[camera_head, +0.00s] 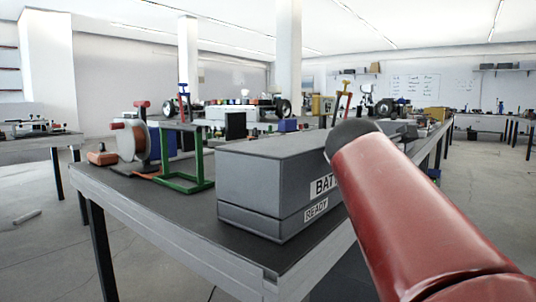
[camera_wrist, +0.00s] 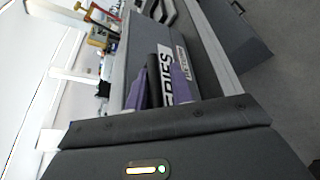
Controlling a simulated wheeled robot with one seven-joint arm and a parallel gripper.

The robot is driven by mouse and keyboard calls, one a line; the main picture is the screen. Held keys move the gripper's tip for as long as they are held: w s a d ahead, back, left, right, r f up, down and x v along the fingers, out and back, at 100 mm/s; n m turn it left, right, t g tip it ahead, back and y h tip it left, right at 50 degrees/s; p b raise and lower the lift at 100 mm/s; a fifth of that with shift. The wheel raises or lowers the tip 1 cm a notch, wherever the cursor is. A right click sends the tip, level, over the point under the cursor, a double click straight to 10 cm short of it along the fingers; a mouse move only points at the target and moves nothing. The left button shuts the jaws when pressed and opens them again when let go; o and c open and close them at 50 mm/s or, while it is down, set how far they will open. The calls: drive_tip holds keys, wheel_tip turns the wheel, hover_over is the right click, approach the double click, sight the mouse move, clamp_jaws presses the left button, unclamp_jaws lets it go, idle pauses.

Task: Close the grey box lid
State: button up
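The grey box (camera_head: 262,178) stands on the dark table top in the head view, with white labels reading "BAT" and "READY" on its front. Its lid (camera_head: 290,146) lies flat on top and looks shut, with a seam running along the lower front. My red arm hides its right end.
A green frame (camera_head: 184,157) and an orange-and-grey reel (camera_head: 130,142) stand left of the box. Several tools and parts crowd the table behind it. The table's front edge (camera_head: 180,225) runs close before the box. Open floor lies at left and right.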

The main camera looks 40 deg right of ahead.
sight(317, 160)
drive_tip(key=v, duration=0.8)
drive_tip(key=shift+p, duration=0.3)
idle(0.3)
